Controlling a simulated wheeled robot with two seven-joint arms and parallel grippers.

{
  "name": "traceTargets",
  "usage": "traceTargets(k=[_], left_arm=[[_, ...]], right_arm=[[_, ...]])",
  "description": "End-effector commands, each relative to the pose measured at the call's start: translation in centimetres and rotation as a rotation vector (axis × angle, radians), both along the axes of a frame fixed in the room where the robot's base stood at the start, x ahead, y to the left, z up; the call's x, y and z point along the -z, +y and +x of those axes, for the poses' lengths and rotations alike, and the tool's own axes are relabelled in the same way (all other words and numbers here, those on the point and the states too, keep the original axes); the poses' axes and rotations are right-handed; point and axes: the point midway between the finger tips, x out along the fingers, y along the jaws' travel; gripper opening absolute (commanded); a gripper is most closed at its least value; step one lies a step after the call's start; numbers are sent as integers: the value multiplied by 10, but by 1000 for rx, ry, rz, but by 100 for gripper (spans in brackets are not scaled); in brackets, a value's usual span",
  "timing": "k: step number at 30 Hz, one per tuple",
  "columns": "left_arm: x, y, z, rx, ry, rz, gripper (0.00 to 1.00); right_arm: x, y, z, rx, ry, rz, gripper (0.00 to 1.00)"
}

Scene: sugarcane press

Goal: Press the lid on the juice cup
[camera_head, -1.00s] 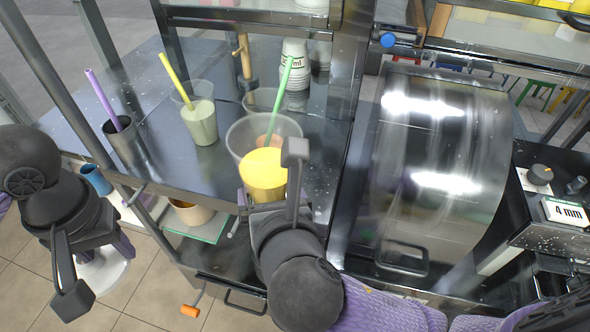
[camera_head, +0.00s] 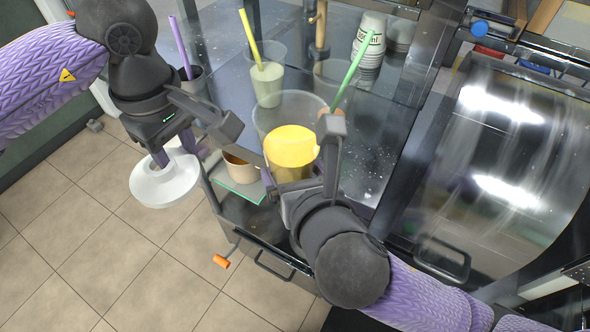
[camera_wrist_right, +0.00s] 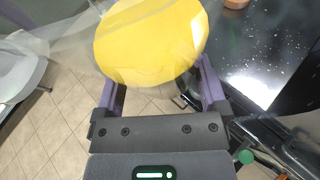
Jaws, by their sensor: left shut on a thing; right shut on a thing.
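The juice cup (camera_head: 290,150) is clear, filled with yellow juice and open at the top. My right gripper (camera_head: 296,178) is shut around it at the counter's front edge. In the right wrist view the yellow juice (camera_wrist_right: 150,42) is between the purple fingers. The white round lid (camera_head: 165,186) is in my left gripper (camera_head: 188,143), which is shut on it. The lid is out over the tiled floor, left of the cup and apart from it, lower in the picture. The left gripper hides part of the lid's upper edge.
A larger clear container (camera_head: 272,112) stands right behind the juice cup. A pale drink with a yellow straw (camera_head: 267,84), a green straw (camera_head: 352,72) and stacked cups (camera_head: 370,42) are further back. The metal drum (camera_head: 500,150) is at right.

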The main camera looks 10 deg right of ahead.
Motion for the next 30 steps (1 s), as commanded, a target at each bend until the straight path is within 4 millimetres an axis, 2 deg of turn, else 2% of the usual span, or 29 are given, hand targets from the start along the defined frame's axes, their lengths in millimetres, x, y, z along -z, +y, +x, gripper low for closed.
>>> traceTargets(k=[6,11,14,18,24,27,30], left_arm=[[-47,-22,15,-784,-12,-4,0],[-82,-39,19,-1357,-19,-7,0],[-103,-50,19,-1705,-23,-6,0],[-122,-76,8,-2124,-32,1,0],[-141,-112,-14,-2612,-38,10,0],[-147,-122,-20,-2755,-38,15,0],[-149,-126,-23,-2818,-36,17,0]], right_arm=[[-1,0,0,0,-2,0,0],[-1,0,0,0,-2,0,0],[-1,0,0,0,-2,0,0],[-1,0,0,1,-2,1,0],[-1,0,0,0,-2,0,0],[-1,0,0,0,-2,0,0],[-1,0,0,1,-2,1,0]])
